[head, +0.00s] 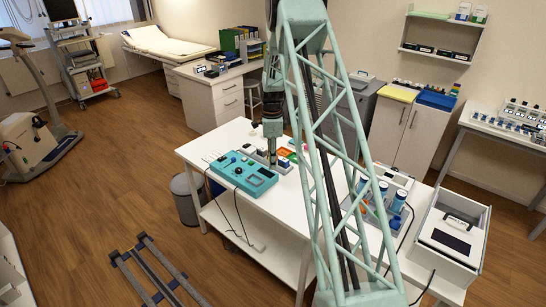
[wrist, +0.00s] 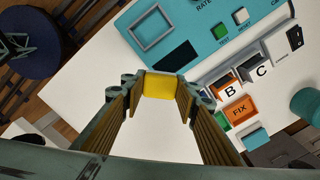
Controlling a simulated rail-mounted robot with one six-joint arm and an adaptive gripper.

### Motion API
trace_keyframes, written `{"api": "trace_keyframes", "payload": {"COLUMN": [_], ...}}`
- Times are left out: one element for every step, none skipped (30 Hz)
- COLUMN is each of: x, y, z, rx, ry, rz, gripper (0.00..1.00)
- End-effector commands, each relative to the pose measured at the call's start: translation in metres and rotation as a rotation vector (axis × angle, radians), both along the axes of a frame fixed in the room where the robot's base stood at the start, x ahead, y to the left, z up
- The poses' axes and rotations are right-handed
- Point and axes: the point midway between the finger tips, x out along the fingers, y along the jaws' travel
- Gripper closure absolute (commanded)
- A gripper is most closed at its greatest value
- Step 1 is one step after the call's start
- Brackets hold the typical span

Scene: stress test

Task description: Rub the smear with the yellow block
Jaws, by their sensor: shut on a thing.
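My gripper (wrist: 160,98) is shut on the yellow block (wrist: 159,84), which sits between the two fingertips in the wrist view. In the head view my gripper (head: 273,158) points down over the white table, just behind the teal device (head: 243,174). The block cannot be made out in the head view. Bare white tabletop (wrist: 150,135) shows below the block in the wrist view; whether the block touches it I cannot tell. I cannot make out the smear in either view; the block, the fingers or my arm may cover it.
The teal device (wrist: 190,42) lies close beyond the block. To the right in the wrist view are lettered bins, an orange FIX box (wrist: 239,112) and a small teal block (wrist: 256,138). A rack of blue-capped jars (head: 381,190) stands at the table's right.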

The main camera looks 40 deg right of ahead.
Motion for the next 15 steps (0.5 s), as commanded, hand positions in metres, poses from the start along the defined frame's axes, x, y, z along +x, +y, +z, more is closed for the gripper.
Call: {"api": "trace_keyframes", "payload": {"x": [0.001,0.001,0.001,0.001,0.002,0.002,0.002,0.002,0.002,0.001,0.001,0.001,0.001,0.001,0.001], "y": [0.0,0.001,0.001,0.001,0.001,0.002,0.002,0.002,0.002,0.002,0.002,0.002,0.002,0.002,0.002], "z": [0.006,0.009,0.012,0.014,0.015,0.017,0.018,0.019,0.019,0.019,0.019,0.019,0.019,0.019,0.019], "rx": [-0.001,-0.001,-0.001,-0.001,-0.001,-0.001,-0.001,-0.001,0.0,0.0,0.0,0.0,0.0,0.0,0.0], "ry": [-0.001,-0.001,-0.002,-0.002,-0.002,-0.001,-0.001,-0.001,0.0,0.0,0.0,0.0,0.0,0.0,0.0], "rz": [0.001,0.001,0.002,0.002,0.002,0.003,0.003,0.003,0.003,0.003,0.003,0.003,0.003,0.003,0.003], "gripper": [0.82,0.82,0.82,0.82,0.82,0.82,0.82,0.82,0.82,0.82,0.82,0.82,0.82,0.82,0.82]}}
